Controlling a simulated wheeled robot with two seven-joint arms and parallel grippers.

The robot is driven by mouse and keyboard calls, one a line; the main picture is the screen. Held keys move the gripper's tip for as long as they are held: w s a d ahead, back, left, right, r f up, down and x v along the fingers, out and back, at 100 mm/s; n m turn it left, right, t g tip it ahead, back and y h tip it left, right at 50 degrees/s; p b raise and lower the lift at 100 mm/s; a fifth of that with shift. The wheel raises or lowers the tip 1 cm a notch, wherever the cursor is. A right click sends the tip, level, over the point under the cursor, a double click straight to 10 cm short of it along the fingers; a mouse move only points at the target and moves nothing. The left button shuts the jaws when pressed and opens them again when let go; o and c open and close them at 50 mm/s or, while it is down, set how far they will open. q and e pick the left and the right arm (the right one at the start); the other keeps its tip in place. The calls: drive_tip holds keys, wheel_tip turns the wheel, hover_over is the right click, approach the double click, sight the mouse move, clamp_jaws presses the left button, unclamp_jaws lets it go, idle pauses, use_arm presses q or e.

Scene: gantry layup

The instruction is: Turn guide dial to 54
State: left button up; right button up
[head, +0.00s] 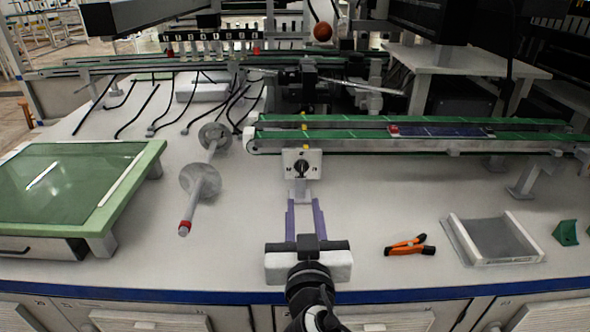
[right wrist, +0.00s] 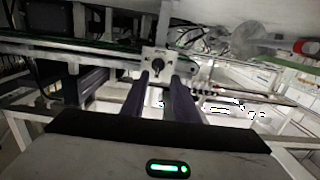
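The guide dial (head: 301,168) is a small black knob on a pale square plate (head: 314,159), mounted on a post at the front of the green conveyor. Marks on the plate are too small to read. My right gripper (head: 304,203) is in front of the dial, with its two purple fingers apart, pointing at it. Nothing shows between the fingers in the head view. In the right wrist view the dial (right wrist: 158,67) lies beyond the fingertips (right wrist: 162,77), roughly centred between them. The exact gap is hard to tell. My left gripper is not in view.
The green conveyor (head: 360,134) runs behind the dial, carrying a dark blue panel (head: 450,130). Orange-handled pliers (head: 409,245) and a grey tray (head: 492,239) are at right. A rod with discs (head: 200,181) and a green-framed glass table (head: 75,185) are at left.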

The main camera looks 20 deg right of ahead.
sight(302, 168)
drive_tip(key=shift+t, duration=0.3)
drive_tip(key=x, duration=0.3)
drive_tip(key=r+x, duration=0.1)
drive_tip(key=x, duration=0.3)
drive_tip(key=b+x, duration=0.1)
drive_tip(key=x, duration=0.2)
drive_tip(key=shift+w+d+r, duration=0.2)
drive_tip(key=shift+w+r, duration=0.05)
drive_tip(key=shift+w, duration=0.05)
clamp_jaws()
